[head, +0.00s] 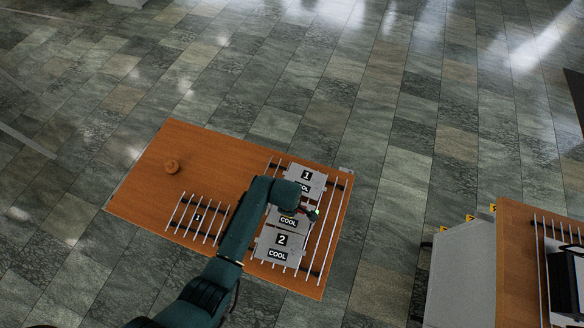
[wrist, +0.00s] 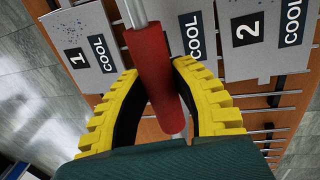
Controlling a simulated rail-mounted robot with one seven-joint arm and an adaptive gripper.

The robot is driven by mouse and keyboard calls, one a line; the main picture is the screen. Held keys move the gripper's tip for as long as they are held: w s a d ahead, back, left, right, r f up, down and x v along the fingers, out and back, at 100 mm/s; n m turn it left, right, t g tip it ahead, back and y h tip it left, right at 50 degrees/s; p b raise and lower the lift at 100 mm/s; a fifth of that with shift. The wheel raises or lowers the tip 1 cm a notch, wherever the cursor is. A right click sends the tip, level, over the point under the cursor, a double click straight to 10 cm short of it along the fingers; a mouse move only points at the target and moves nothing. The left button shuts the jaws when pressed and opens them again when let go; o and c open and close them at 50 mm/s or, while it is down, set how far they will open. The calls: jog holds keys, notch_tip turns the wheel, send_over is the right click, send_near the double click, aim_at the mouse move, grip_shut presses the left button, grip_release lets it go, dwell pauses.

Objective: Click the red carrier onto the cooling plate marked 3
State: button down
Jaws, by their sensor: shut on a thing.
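The red carrier (wrist: 155,72) shows in the wrist view as a red grip on a grey rod. My gripper (wrist: 158,82) is shut around its red part with both yellow fingers. Behind it lies the middle cooling plate (wrist: 205,40), with a COOL label; its number is hidden behind the carrier. In the head view, my arm covers part of this middle plate (head: 289,229), and my gripper (head: 309,213) is over its right side. I cannot tell whether the carrier touches the plate.
Plate 1 (head: 318,179) and plate 2 (head: 265,246) lie either side of the middle plate on a rack of bars on the wooden table (head: 150,190). Another table (head: 512,260) stands at right.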

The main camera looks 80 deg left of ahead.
jog(key=shift+w+a+r+p, duration=0.1)
jog(key=shift+a+r+p, duration=0.05)
jog(key=shift+r+p, duration=0.9)
jog(key=shift+w+a+r+p, duration=0.1)
jog(key=shift+r+p, duration=0.75)
jog(key=shift+r, duration=0.4)
